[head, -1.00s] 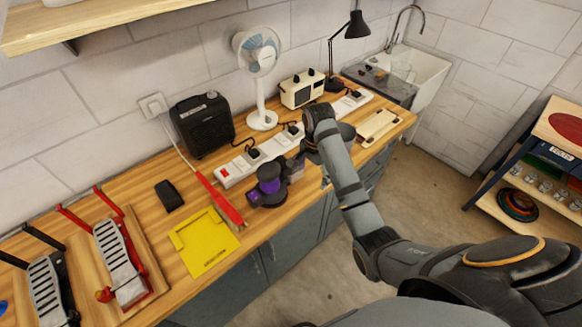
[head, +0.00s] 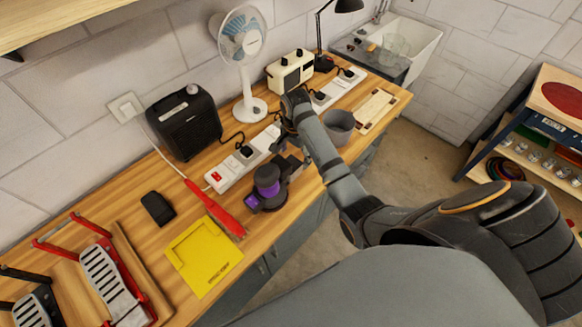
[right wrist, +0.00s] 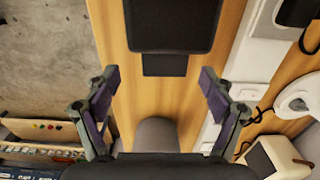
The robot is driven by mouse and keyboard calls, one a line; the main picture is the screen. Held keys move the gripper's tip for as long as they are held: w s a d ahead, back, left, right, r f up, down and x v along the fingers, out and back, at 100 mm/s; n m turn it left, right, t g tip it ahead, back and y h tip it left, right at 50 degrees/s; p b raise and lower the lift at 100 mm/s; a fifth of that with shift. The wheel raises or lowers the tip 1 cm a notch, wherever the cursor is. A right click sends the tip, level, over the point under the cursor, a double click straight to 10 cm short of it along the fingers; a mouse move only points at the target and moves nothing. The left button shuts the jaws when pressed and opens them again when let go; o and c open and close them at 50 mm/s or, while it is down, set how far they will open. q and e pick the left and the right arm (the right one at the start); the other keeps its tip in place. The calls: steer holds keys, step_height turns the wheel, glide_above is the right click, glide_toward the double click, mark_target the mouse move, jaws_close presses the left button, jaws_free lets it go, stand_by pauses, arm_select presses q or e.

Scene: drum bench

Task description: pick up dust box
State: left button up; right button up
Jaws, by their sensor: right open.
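A purple and black sander (head: 266,188) stands near the front edge of the wooden bench. A dark boxy part (head: 293,164), which looks like the dust box, sits at its right side. In the right wrist view a dark rectangular box (right wrist: 170,25) with a small tab below it fills the top middle; I take it for the same part. My right gripper (right wrist: 160,80) is open and empty, its fingertips apart on either side below that box. In the head view its hand is partly hidden by my forearm. My left gripper is not in view.
A white power strip (head: 243,160), black speaker (head: 185,122), fan (head: 243,50) and cream radio (head: 290,70) line the wall side. A red tool (head: 215,208) and yellow plate (head: 203,255) lie left of the sander. A grey cup (head: 339,126) stands right of my forearm.

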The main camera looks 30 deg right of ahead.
mark_target(293, 162)
steer(key=shift+w+f, duration=0.15)
steer(key=shift+f, duration=0.15)
steer(key=shift+w+f, duration=0.15)
step_height(293, 162, down, 2)
steer(key=shift+p, duration=1)
step_height(293, 162, down, 3)
steer(key=shift+r, duration=0.2)
steer(key=shift+f, duration=0.25)
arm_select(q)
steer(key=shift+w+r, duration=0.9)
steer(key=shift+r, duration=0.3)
arm_select(e)
steer(key=c, duration=1.1)
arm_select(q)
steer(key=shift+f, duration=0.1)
